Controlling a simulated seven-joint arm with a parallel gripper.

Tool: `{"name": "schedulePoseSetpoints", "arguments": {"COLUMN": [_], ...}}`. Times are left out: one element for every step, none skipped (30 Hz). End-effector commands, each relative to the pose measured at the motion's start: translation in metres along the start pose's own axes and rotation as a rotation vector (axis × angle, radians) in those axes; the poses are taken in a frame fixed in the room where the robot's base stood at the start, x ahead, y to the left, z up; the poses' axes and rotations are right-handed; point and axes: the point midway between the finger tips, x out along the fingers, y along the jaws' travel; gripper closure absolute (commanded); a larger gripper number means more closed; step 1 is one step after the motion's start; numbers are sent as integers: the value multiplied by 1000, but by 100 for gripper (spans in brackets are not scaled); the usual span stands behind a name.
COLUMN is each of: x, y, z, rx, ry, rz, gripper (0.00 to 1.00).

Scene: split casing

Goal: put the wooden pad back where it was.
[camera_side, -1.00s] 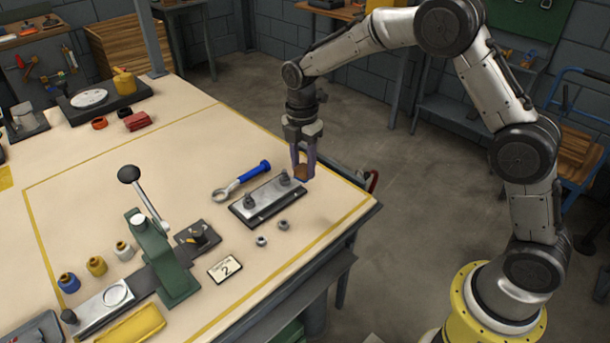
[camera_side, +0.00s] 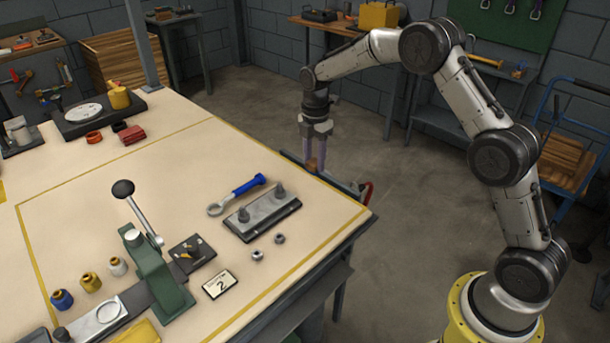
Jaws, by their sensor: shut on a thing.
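My gripper (camera_side: 315,160) points down at the table's far right edge, beyond the metal plate and the wrench. Its purple-grey fingers are shut on a small brown piece, which looks like the wooden pad (camera_side: 312,164). The fingers hide most of the pad. I cannot tell whether it hangs over the tabletop or just past the edge. The casing-like grey metal plate (camera_side: 262,211) lies on a dark base on the table, with two upright studs. It stands apart from my gripper, to the left and nearer the camera.
A blue-handled wrench (camera_side: 237,195) lies behind the plate. Two nuts (camera_side: 268,247) lie in front of it. A green lever press (camera_side: 155,265) and a card marked 2 (camera_side: 219,284) stand to the left. The tabletop (camera_side: 150,190) behind the wrench is clear.

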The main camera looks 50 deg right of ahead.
Motion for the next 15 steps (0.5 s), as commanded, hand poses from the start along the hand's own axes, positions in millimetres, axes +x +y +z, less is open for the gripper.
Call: {"name": "schedulePoseSetpoints", "arguments": {"x": [13, 17, 23, 27, 30, 34, 36, 38, 40, 41, 42, 43, 45, 47, 50], "y": [7, 11, 16, 20, 23, 26, 28, 30, 31, 32, 33, 34, 35, 37, 39], "z": [1, 1, 2, 2, 2, 3, 3, 3, 4, 4, 4, 4, 4, 4, 4], "rx": [0, 0, 0, 0, 0, 0, 0, 0, 0, 0, 0, 0, 0, 0, 0], "ry": [1, 1, 1, 1, 0, 0, 0, 0, 0, 0, 0, 0, 0, 0, 0], "rz": [-7, -5, -5, -4, -3, -3, -2, -2, -3, -3, -2, -2, -2, -2, -3], "gripper": [100, 100, 100, 100, 100, 100, 100, 100, 100, 100, 100, 100, 100, 100, 100]}}
